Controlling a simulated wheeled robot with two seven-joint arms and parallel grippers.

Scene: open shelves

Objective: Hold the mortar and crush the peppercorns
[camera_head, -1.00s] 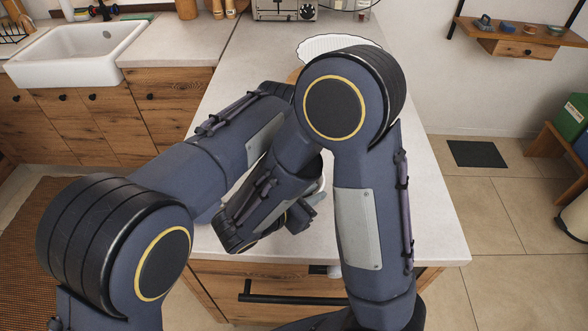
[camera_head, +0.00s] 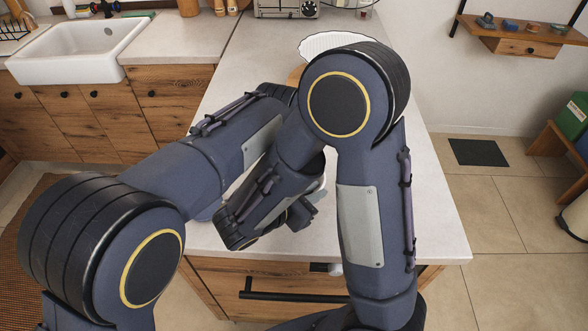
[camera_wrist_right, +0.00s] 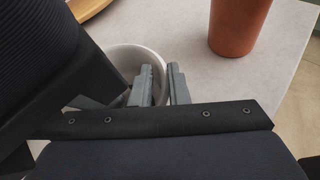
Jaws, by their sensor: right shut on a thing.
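The mortar (camera_wrist_right: 130,57) is a pale round bowl standing on the counter in the right wrist view. In the head view only a pale sliver of it (camera_head: 322,184) shows behind my right arm. My right gripper (camera_wrist_right: 163,76) is shut on the mortar's wall, one finger inside the rim and one outside. In the head view my right gripper (camera_head: 302,214) is low over the counter's near end, partly covered by its own wrist. My left arm reaches in behind the right one, and its gripper is hidden. I cannot see the peppercorns or a pestle.
A terracotta cup (camera_wrist_right: 239,24) stands on the counter (camera_head: 432,215) near the mortar. A wooden round edge (camera_wrist_right: 88,8) lies beyond. A white fluted dish (camera_head: 318,44) is farther back, near a toaster oven (camera_head: 286,9). The counter's right side is clear.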

